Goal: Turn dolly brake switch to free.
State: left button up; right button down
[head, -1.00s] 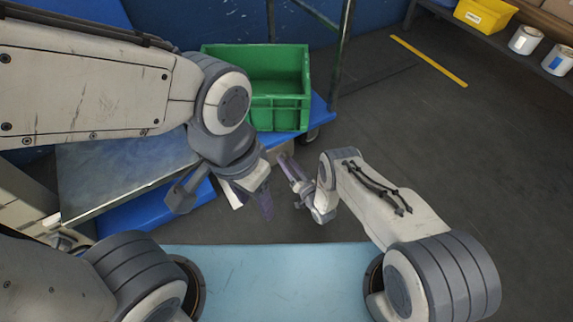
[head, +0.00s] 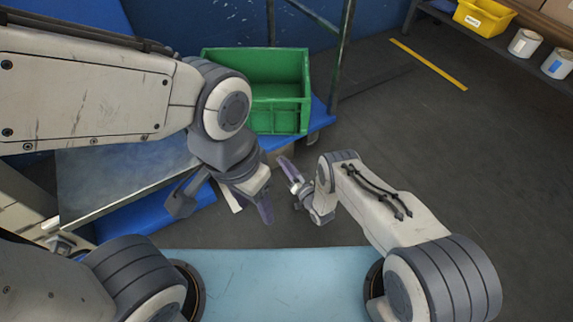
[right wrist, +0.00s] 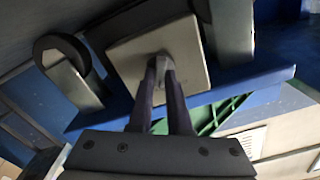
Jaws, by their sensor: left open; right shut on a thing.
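The blue dolly (head: 321,117) carries a green crate (head: 280,118). A beige square brake box (right wrist: 190,50) sits at the dolly's edge in the right wrist view; in the head view only a small part of it shows. My right gripper (right wrist: 160,62) is shut on the small switch at the middle of the box's face. The fingertips mostly hide the switch, so its setting cannot be read. In the head view my right gripper (head: 287,170) is beside the dolly's near edge. My left gripper (head: 222,208) is open and empty, left of it.
A caster wheel (right wrist: 62,50) shows beside the brake box. A shelf with a yellow bin (head: 484,16) and white cans (head: 525,42) is at upper right. The floor on the right is clear.

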jog(key=n, duration=0.5)
jog(key=n+p, duration=0.1)
jog(key=n, duration=0.5)
jog(key=shift+s+a+p, duration=0.2)
jog(key=shift+p, duration=0.1)
jog(key=shift+f+n, duration=0.1)
jog(key=shift+n, duration=0.2)
jog(key=c, duration=0.9)
grip_release()
jog(key=shift+o, duration=0.2)
jog(key=shift+d, duration=0.1)
